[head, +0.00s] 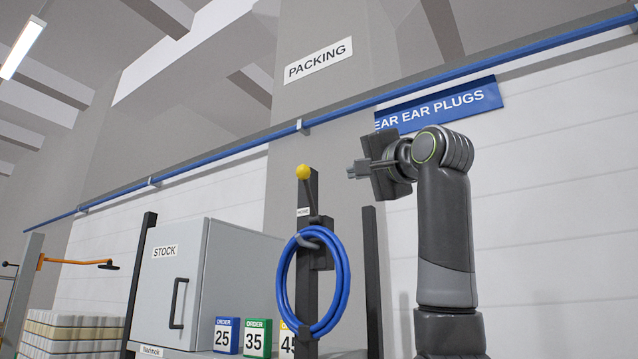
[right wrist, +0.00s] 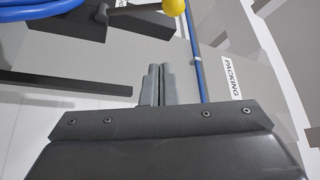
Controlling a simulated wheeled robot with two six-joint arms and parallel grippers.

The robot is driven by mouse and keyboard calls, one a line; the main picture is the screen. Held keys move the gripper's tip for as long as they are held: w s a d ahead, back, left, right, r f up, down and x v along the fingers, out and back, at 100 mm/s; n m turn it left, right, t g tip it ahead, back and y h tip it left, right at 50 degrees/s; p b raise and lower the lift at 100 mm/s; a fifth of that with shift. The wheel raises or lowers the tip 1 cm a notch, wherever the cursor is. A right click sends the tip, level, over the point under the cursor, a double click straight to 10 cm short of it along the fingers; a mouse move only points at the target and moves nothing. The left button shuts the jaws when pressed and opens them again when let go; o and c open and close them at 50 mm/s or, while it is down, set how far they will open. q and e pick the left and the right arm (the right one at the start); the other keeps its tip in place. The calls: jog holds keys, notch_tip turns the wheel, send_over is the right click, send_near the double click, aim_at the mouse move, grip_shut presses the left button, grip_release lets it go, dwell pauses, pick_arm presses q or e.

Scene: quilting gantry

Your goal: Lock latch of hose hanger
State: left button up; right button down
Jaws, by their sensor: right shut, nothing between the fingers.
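The hose hanger (head: 306,268) is a dark upright post with a small white label and a bracket on its right side. A coiled blue hose (head: 346,285) hangs on it. The latch lever has a yellow ball knob (head: 303,172) and points upward near the post's top. The knob also shows at the top edge of the right wrist view (right wrist: 174,7). My right gripper (head: 352,172) is shut and empty, to the right of the knob and apart from it. Its closed fingers show in the right wrist view (right wrist: 159,70). My left gripper is not in view.
A grey STOCK cabinet (head: 190,285) stands left of the hanger, with numbered order cards (head: 257,337) between them. A dark upright (head: 373,280) stands right of the hose. A blue rail (head: 240,147) runs along the wall behind. The space between gripper and knob looks clear.

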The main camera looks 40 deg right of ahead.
aim_at(308, 193)
jog(key=p+x, duration=0.2)
jog(key=x, duration=0.1)
jog(key=a+f+p+x, duration=0.1)
jog(key=p+x, duration=0.1)
jog(key=x, duration=0.1)
jog(key=p+x, duration=0.3)
jog(key=x, duration=0.1)
jog(key=shift+w+a+f, duration=0.2)
jog(key=shift+f, duration=0.1)
jog(key=shift+s+a+f, duration=0.2)
jog(key=shift+a, duration=0.4)
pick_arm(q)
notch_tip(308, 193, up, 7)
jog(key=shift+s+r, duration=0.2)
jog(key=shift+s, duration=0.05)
pick_arm(e)
jog(key=shift+a+f, duration=0.15)
jog(key=shift+a, duration=0.05)
